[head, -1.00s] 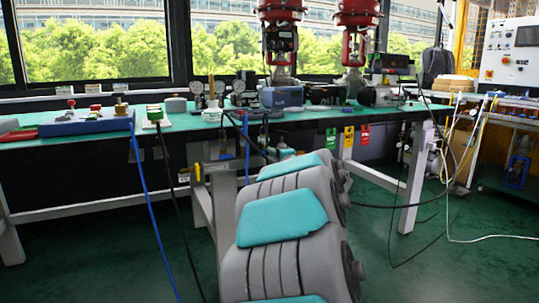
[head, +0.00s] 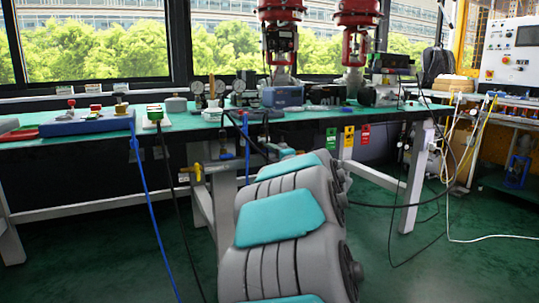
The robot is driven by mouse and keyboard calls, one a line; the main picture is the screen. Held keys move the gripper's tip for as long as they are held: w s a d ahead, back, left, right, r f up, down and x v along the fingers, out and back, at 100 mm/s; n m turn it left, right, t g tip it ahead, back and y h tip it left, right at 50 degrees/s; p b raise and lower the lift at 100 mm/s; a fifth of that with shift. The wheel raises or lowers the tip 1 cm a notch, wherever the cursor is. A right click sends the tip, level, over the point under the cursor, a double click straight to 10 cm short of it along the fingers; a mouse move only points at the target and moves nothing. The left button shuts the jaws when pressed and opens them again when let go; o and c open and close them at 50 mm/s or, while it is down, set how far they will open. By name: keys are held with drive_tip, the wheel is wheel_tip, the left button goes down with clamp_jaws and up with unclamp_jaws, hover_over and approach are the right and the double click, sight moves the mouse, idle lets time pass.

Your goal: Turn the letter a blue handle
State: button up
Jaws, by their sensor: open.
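My grey and teal arm reaches forward from the bottom middle to the bench front. Its far end is hidden behind its own links, and my gripper cannot be seen.
The green-topped bench (head: 60,148) spans the view, with gauges (head: 240,84) and red valve actuators (head: 357,18) on it. A blue hose (head: 152,215) and black cables hang in front. Green, yellow and red tags (head: 349,136) hang right of my arm. Green floor is open at lower left.

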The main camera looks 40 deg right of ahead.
drive_tip(key=p+v, duration=0.1)
drive_tip(key=v, duration=0.6)
drive_tip(key=shift+s+a, duration=0.15)
drive_tip(key=shift+s, duration=0.25)
